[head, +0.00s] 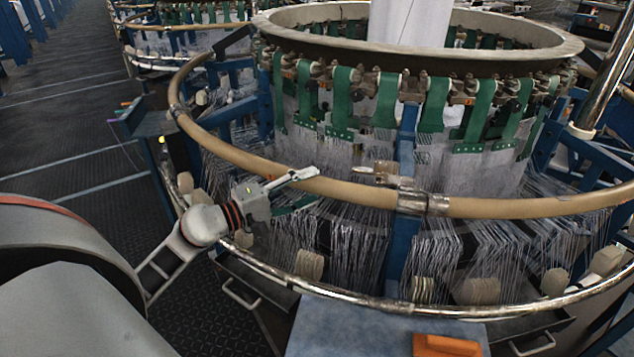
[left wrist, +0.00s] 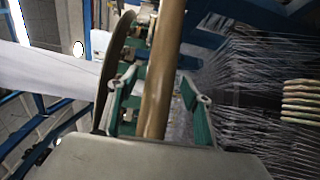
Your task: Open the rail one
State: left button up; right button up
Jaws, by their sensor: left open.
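The tan tubular rail (head: 500,208) curves around the front of the circular loom. A metal joint (head: 424,202) sits on it near the middle, with a small latch-like piece (head: 384,172) just to the left. My left gripper (head: 312,188) is at the rail, left of that joint. One finger lies across the rail's upper side and the other is below it. In the left wrist view, the rail (left wrist: 165,50) runs between the two open green-edged fingers (left wrist: 160,95). I cannot tell whether either finger touches it. My right gripper is not in view.
A lower chrome rail (head: 330,295) rings the loom, with many white threads (head: 350,235) and spools (head: 309,264) behind it. A blue-grey platform (head: 380,325) with an orange block (head: 445,345) is at the front. The dark floor aisle (head: 75,125) at left is open.

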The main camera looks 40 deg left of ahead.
pick_arm(q)
jog(key=shift+x, duration=1.55)
